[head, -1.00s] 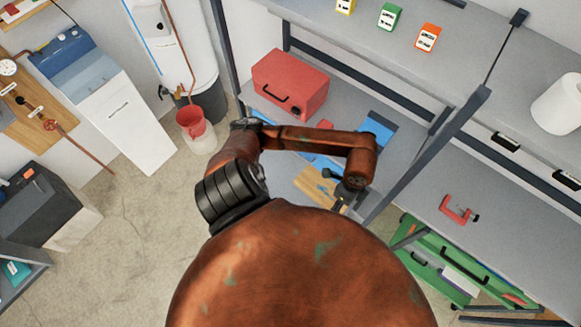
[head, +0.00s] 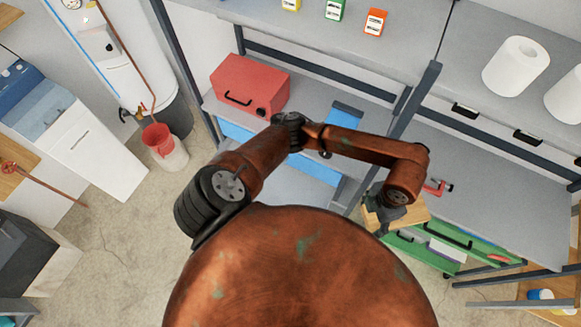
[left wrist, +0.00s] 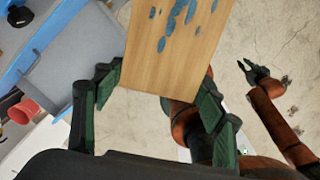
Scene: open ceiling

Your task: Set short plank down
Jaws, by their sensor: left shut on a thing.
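The short plank (head: 411,211) is light wood, held out beyond the shelf unit's front at centre right in the head view. In the left wrist view the plank (left wrist: 172,45) shows blue paint marks and reaches back between the fingers. My left gripper (head: 386,212) is shut on it; its green-padded fingers (left wrist: 158,92) lie on either side of the plank's near end. The plank hides part of the green case behind it in the head view. My right gripper (left wrist: 256,73) shows small in the left wrist view, open and empty.
A shelf post (head: 414,100) stands near my left arm. A red toolbox (head: 250,84) sits on the left shelf; the bench's middle is clear.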

